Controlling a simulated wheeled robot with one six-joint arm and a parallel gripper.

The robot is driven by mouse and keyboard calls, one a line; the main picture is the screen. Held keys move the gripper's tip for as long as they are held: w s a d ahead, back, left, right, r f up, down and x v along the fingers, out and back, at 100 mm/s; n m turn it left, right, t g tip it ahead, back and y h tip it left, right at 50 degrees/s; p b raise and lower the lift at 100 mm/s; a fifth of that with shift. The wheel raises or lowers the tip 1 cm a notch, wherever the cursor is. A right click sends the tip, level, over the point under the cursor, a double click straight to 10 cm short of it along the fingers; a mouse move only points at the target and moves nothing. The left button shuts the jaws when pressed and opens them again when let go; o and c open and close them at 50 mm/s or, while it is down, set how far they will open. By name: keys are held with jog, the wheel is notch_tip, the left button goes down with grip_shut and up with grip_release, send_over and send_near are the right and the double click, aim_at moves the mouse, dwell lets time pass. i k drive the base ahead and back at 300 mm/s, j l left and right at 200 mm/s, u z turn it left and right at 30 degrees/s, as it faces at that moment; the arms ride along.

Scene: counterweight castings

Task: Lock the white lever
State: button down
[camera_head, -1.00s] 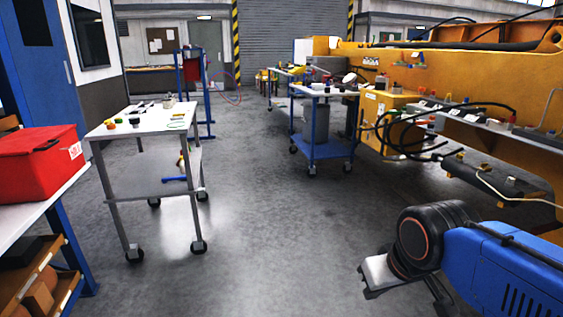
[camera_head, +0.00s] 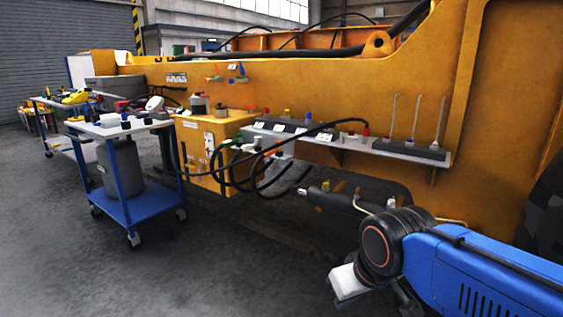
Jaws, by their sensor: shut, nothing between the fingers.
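I cannot single out the white lever for sure. Small coloured handles (camera_head: 238,72) sit on the yellow machine wall (camera_head: 310,95), too small to read. Below them, a shelf (camera_head: 400,149) carries a dark block with several thin upright rods (camera_head: 393,110); their tips look pale. A small whitish piece (camera_head: 250,148) shows among black hoses by the yellow cabinet. My gripper (camera_head: 345,284) is at the bottom right, partly hidden by my own wrist. It is shut and empty, and it stands well in front of the wall, touching nothing visible.
A blue trolley (camera_head: 146,204) with a white top and a grey bin stands at left. A yellow cabinet (camera_head: 205,160) and looping black hoses (camera_head: 265,190) stand out from the machine. A dark cylinder (camera_head: 335,200) sticks out low. The floor (camera_head: 150,275) at front left is clear.

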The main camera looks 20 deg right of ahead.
aim_at(350, 136)
jog(key=i+l+z, duration=0.25)
jog(key=i+z, duration=0.15)
jog(key=i, duration=0.35)
jog(key=i+z, duration=0.4)
jog(key=i, duration=0.3)
